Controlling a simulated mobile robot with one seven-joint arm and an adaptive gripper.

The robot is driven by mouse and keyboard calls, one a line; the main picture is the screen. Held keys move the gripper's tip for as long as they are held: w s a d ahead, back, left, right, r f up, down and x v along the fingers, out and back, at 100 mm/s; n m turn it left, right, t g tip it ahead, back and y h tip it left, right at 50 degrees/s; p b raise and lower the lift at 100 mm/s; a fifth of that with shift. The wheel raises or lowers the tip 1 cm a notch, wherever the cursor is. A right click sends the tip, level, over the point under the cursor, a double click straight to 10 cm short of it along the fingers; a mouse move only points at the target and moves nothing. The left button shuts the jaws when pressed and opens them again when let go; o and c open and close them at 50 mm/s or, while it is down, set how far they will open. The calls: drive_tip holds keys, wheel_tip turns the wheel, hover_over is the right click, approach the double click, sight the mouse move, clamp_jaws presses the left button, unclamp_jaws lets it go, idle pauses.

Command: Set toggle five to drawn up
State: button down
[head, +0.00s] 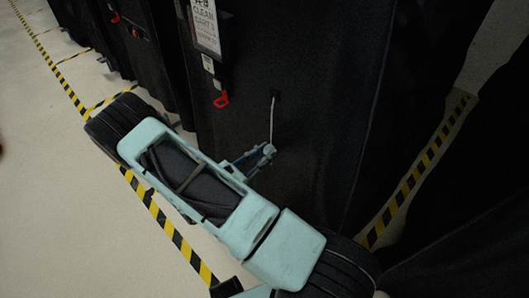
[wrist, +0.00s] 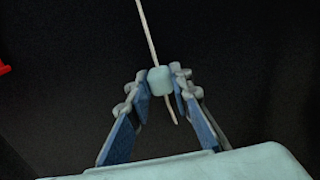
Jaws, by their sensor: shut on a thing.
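A pale blue toggle (wrist: 160,81) sits on a thin whitish cord (wrist: 146,32) in the wrist view. My gripper (wrist: 161,86) is shut on the toggle, one blue finger on each side. A short tail of cord hangs out below the toggle. In the head view the cord (head: 273,115) hangs from a small dark fitting on the black cart cover (head: 310,80) down to my gripper (head: 266,150). The toggle is small there, near the fingertips, and low on the cord. I cannot read a number for the toggle.
A white sign (head: 205,24) reading "CLEAN CART", its number unclear, hangs on the cover, with a red hook (head: 221,100) below. Other black covered carts stand at upper left.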

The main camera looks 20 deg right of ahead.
sight(274, 120)
drive_tip(key=shift+r, duration=0.1)
wheel_tip(274, 120, up, 11)
drive_tip(key=p, duration=0.8)
drive_tip(key=shift+r, duration=0.1)
drive_tip(key=c, duration=1.7)
unclamp_jaws()
drive_tip(key=shift+a, duration=0.1)
drive_tip(key=v, duration=1.2)
